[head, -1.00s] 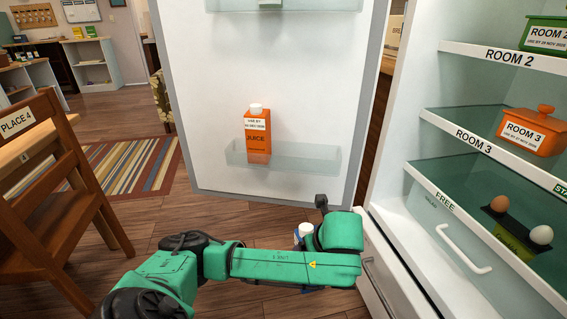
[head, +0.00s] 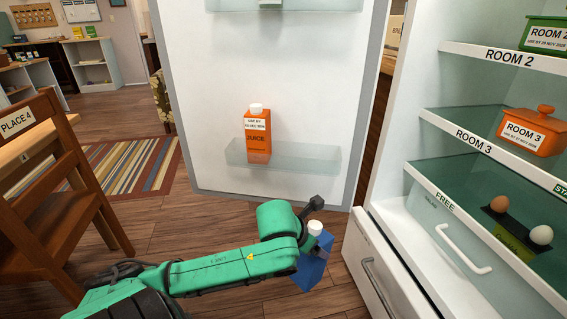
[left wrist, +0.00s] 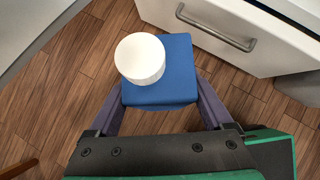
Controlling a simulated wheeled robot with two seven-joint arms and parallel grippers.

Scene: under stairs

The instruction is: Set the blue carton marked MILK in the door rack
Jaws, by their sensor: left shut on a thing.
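The blue carton (head: 313,268) has a white cap and is held below and in front of the open fridge door, tilted a little in the head view. It also shows from above in the left wrist view (left wrist: 160,92), between the two fingers of my left gripper (left wrist: 162,112), which is shut on it. Its MILK marking is not visible. The door rack (head: 290,163) is a clear shelf low on the door's inner face. An orange JUICE carton (head: 258,146) stands upright at its left part. The rack's right part is empty. My right gripper is not in view.
A wooden chair (head: 65,190) stands at left. Floor between chair and door is clear.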

